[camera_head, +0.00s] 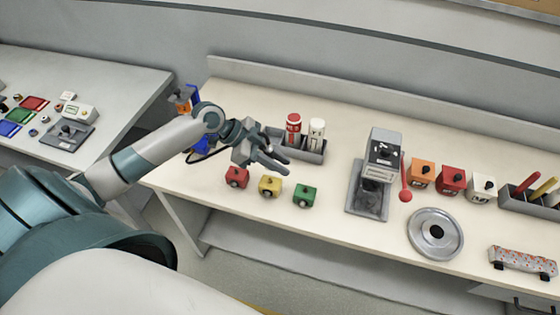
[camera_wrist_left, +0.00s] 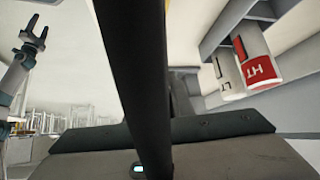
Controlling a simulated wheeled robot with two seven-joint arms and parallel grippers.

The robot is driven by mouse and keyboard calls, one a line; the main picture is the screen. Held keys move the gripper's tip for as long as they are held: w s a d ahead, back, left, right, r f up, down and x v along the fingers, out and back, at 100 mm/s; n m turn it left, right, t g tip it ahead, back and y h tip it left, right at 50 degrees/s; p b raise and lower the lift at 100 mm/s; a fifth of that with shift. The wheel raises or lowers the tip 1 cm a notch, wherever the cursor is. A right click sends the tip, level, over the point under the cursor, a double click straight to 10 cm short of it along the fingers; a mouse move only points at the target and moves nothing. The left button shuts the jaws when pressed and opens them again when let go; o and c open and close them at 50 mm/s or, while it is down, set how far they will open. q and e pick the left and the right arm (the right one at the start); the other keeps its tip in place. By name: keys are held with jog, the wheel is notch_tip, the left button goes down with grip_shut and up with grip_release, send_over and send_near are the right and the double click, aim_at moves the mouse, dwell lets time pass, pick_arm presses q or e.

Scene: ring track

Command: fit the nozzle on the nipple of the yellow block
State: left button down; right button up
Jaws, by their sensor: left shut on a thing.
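The yellow block (camera_head: 270,186) sits on the bench between a red block (camera_head: 237,176) and a green block (camera_head: 305,195). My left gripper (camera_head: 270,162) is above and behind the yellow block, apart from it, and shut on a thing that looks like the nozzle. The nozzle's tip and the block's nipple are too small or hidden to make out. A black hose (camera_head: 204,157) loops from the blue stand (camera_head: 187,98) toward this gripper. A thick black bar, probably the hose, crosses the left wrist view (camera_wrist_left: 140,80). My right gripper (camera_wrist_left: 34,32) shows there, fingers apart.
A grey rack (camera_head: 313,153) with a red and a white bottle stands just behind my left gripper. The bench front (camera_head: 240,215) is clear.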

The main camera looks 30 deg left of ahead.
pick_arm(q)
jog(key=b, duration=0.3)
send_over(280, 183)
jog(key=shift+w+f, duration=0.1)
jog(key=shift+f, duration=2)
jog(key=shift+f, duration=0.45)
jog(key=shift+f+b, duration=0.85)
jog(key=shift+f, duration=0.1)
jog(key=c, duration=1.5)
grip_release()
jog(key=shift+o, duration=0.2)
jog(key=shift+a, duration=0.1)
